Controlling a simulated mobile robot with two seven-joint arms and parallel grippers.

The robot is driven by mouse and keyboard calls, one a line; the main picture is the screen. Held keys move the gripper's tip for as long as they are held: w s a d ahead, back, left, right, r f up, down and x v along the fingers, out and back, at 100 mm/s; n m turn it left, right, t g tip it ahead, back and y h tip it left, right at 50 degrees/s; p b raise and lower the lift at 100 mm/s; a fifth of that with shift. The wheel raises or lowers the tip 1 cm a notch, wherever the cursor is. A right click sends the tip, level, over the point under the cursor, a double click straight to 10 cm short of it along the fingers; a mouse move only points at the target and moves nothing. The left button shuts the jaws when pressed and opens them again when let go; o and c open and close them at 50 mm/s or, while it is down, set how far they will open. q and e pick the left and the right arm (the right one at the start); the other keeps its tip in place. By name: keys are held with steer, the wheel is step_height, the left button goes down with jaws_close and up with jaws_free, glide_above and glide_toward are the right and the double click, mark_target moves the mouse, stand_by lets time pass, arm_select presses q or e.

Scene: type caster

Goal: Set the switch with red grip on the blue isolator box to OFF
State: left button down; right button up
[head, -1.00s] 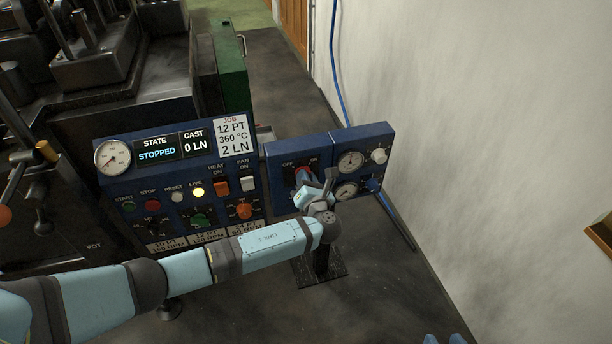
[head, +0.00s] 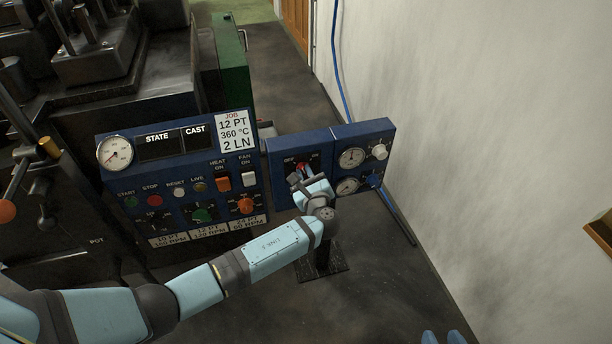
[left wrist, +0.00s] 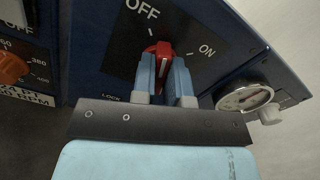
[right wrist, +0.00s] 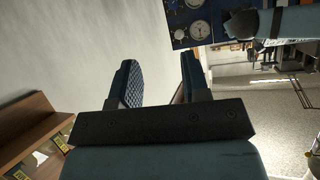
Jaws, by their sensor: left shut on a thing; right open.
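The blue isolator box (head: 274,160) stands at the right of the control panel in the head view, with OFF and ON printed on its face. Its switch has a red grip (left wrist: 163,48), and the left wrist view shows it pointing up toward the OFF side. My left gripper (left wrist: 165,78) is shut on the red grip, one finger on each side, hiding its lower part. In the head view the left gripper (head: 301,178) covers part of the switch. My right gripper (right wrist: 161,85) is open and empty, away from the box.
The control panel (head: 115,184) has a blank STATE and CAST display (head: 174,143) and an unlit LIVE lamp (head: 199,187). A gauge panel (head: 361,137) adjoins the box at right. A pale wall (head: 480,130) stands further right. The dark floor in front is mostly clear.

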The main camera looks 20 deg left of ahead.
arm_select(q)
steer(key=shift+f+n+b, duration=0.15)
steer(key=shift+n+b, duration=0.4)
steer(key=shift+n, duration=0.65)
steer(key=shift+s+n, duration=0.1)
steer(key=shift+n, duration=0.5)
steer(key=shift+n+b, duration=0.4)
steer(key=shift+b, duration=0.05)
steer(key=shift+n, duration=0.3)
arm_select(e)
steer(key=shift+w+a+r+t, duration=0.3)
steer(key=shift+w+r+t, duration=0.1)
steer(key=shift+r, duration=0.1)
arm_select(q)
steer(key=c, duration=1.1)
jaws_free()
steer(key=shift+c, duration=0.2)
arm_select(e)
steer(key=shift+a+f, duration=0.1)
steer(key=shift+f, duration=0.2)
arm_select(q)
steer(key=shift+a, duration=0.1)
arm_select(e)
steer(key=shift+s, duration=0.25)
